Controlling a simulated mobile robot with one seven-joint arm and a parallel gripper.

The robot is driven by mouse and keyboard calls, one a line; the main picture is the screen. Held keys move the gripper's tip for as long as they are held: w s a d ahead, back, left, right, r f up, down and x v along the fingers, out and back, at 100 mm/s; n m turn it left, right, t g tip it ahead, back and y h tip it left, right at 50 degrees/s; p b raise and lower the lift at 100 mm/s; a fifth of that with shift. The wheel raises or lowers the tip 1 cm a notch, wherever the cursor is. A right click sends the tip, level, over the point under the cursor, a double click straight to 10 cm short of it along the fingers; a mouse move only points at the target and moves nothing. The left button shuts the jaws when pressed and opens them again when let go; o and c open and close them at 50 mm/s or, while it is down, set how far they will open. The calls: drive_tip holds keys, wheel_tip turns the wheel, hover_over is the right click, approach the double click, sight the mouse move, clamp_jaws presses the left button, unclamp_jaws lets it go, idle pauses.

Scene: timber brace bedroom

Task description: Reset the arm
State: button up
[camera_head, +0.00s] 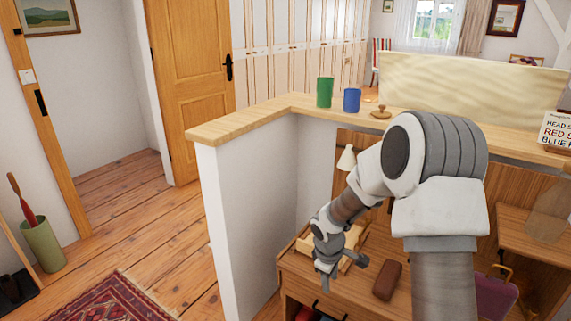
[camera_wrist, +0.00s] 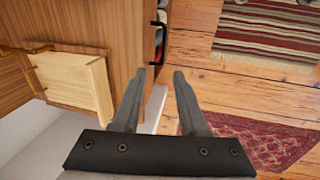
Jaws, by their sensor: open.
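My arm reaches out over the wooden desk (camera_head: 345,303) behind the half wall in the head view. My gripper (camera_head: 345,272) hangs at the desk's left part, near a pale wooden box (camera_head: 352,238). In the wrist view my gripper (camera_wrist: 162,72) shows two dark fingers spread apart with nothing between them. The same view shows a pale wooden box (camera_wrist: 75,82) to the left of the fingers, apart from them. My arm hides part of the desk and ledge.
A green cup (camera_head: 325,92), a blue cup (camera_head: 352,100) and a small wooden knobbed object (camera_head: 381,112) stand on the wall's ledge (camera_head: 240,122). A brown block (camera_head: 387,281) lies on the desk. A lamp (camera_head: 346,158) stands behind. Open floor (camera_head: 150,235) lies left.

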drive_tip(key=s+d+r+m+t, duration=0.1)
drive_tip(key=s+r+m, duration=0.3)
drive_tip(key=r, duration=0.6)
drive_tip(key=s+d+r+m+t, duration=0.1)
drive_tip(key=s+r+m, duration=0.1)
drive_tip(key=s+r, duration=0.7)
drive_tip(key=s+a+r+m+t+y, duration=0.1)
drive_tip(key=s+a+r+m, duration=0.1)
drive_tip(key=s+r, duration=0.35)
drive_tip(key=s+a+r+m+t+y, duration=0.1)
drive_tip(key=s+r+m, duration=0.2)
drive_tip(key=s, duration=0.6)
wheel_tip(320, 180, up, 13)
drive_tip(key=p, duration=1.2)
drive_tip(key=shift+w+h+p, duration=0.3)
drive_tip(key=shift+w, duration=0.05)
drive_tip(key=shift+f, duration=0.1)
